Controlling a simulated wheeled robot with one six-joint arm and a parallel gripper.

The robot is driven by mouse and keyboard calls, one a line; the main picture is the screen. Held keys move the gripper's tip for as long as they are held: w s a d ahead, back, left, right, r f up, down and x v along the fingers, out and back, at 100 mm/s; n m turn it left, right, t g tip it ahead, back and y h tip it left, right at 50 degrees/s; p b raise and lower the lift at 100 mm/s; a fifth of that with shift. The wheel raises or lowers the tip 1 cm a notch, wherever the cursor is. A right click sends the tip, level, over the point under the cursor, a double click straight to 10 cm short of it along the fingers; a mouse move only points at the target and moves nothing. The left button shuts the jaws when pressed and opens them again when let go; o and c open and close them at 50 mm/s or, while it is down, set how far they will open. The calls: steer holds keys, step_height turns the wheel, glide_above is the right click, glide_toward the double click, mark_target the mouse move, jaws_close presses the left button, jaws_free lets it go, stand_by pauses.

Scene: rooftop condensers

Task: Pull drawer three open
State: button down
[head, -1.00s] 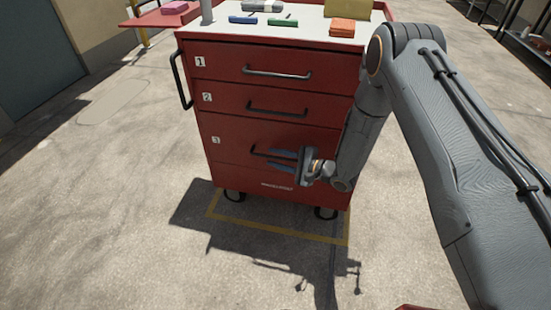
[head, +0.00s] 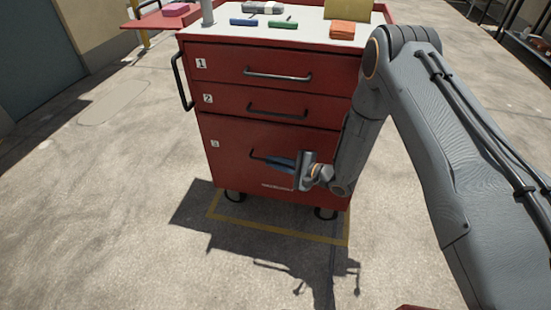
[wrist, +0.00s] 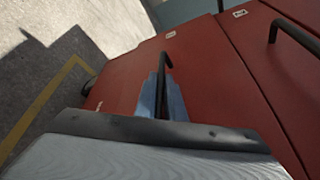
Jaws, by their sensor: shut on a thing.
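Drawer three (head: 232,158) is the lowest, tallest red front of the tool cart, marked by a small white "3" label. It looks closed or nearly so. Its dark bar handle (head: 257,155) runs into my gripper (head: 280,163), whose blue fingers are shut on it. In the wrist view, the handle (wrist: 163,82) sits between the blue fingers of my gripper (wrist: 162,98), and the drawer three front (wrist: 120,82) lies behind them. My gripper hides the right part of the handle in the head view.
Drawer one (head: 235,65) and drawer two (head: 232,98) above look closed. The white cart top (head: 310,22) holds small coloured items and an orange block (head: 342,30). The cart stands on casters by a yellow floor outline (head: 290,233). Concrete in front is clear.

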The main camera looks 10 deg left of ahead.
steer(key=s+p, duration=0.6)
steer(key=s, duration=1.3)
steer(key=shift+s+p, duration=0.15)
steer(key=shift+p, duration=0.25)
steer(key=c, duration=1.8)
jaws_free()
steer(key=shift+c, duration=0.2)
steer(key=v, duration=0.7)
steer(key=shift+s+d, duration=0.15)
steer(key=shift+d, duration=0.2)
steer(key=shift+r, duration=0.1)
